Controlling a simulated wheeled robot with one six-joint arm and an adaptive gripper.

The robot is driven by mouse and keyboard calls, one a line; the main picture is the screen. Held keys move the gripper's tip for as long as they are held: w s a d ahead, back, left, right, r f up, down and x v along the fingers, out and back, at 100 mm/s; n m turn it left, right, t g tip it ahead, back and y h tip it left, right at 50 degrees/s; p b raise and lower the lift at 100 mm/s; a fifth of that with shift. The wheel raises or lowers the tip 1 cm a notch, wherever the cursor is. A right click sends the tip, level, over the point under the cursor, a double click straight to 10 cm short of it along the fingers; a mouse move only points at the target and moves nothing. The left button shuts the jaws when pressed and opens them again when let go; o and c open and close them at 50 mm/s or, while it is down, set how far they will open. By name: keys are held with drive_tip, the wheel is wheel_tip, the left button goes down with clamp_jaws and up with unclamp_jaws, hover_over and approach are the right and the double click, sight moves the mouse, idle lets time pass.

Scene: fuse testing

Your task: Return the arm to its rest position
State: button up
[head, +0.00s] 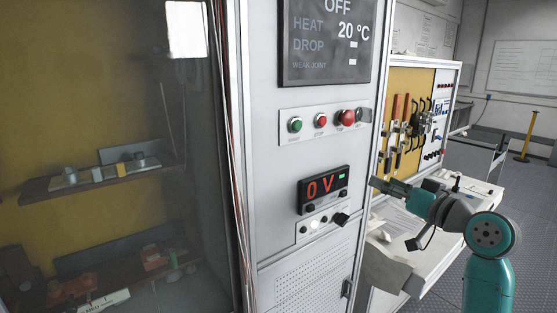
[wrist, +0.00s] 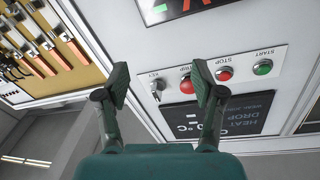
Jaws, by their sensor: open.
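My gripper (head: 380,186) is at the right of the head view, at the end of my teal arm, by the right edge of the grey test cabinet (head: 270,200). In the wrist view my gripper (wrist: 161,82) is open, its two green finger pads spread apart with nothing between them. Beyond the fingers the wrist view shows the cabinet's button panel upside down, with a red button (wrist: 187,85) and a key switch (wrist: 157,86) in the gap. Whether the fingers touch the panel cannot be told, but they appear apart from it.
The voltage display (head: 324,188) reads 0 V and the upper screen (head: 328,40) reads OFF, 20 °C. A dark-glazed chamber with shelves (head: 90,182) is at left. A tool board (head: 403,120) stands behind my arm, above a white bench (head: 390,255). Floor at far right is open.

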drive_tip(key=s+a+f+m+h, duration=0.1)
drive_tip(key=s+f+m+h, duration=0.15)
drive_tip(key=f, duration=0.85)
drive_tip(key=s+a+f+m+h, duration=0.1)
drive_tip(key=s+f+m, duration=0.15)
drive_tip(key=f, duration=0.75)
drive_tip(key=s+a+f+h, duration=0.2)
drive_tip(key=s+f+h, duration=0.2)
drive_tip(key=s+f, duration=1.2)
drive_tip(key=s+a+f+h, duration=0.1)
drive_tip(key=s+f, duration=0.2)
drive_tip(key=s, duration=0.7)
drive_tip(key=s+a+f+h, duration=0.1)
drive_tip(key=s+f, duration=0.1)
drive_tip(key=s, duration=0.7)
drive_tip(key=s+r+n, duration=0.1)
drive_tip(key=s+r, duration=0.2)
drive_tip(key=s, duration=0.5)
drive_tip(key=s+a+r+n+g, duration=0.1)
drive_tip(key=s+r, duration=0.1)
drive_tip(key=s, duration=0.7)
drive_tip(key=shift+s+a+r+n+y, duration=0.2)
drive_tip(key=shift+s+r+n+y, duration=0.05)
drive_tip(key=shift+r+n+y, duration=0.2)
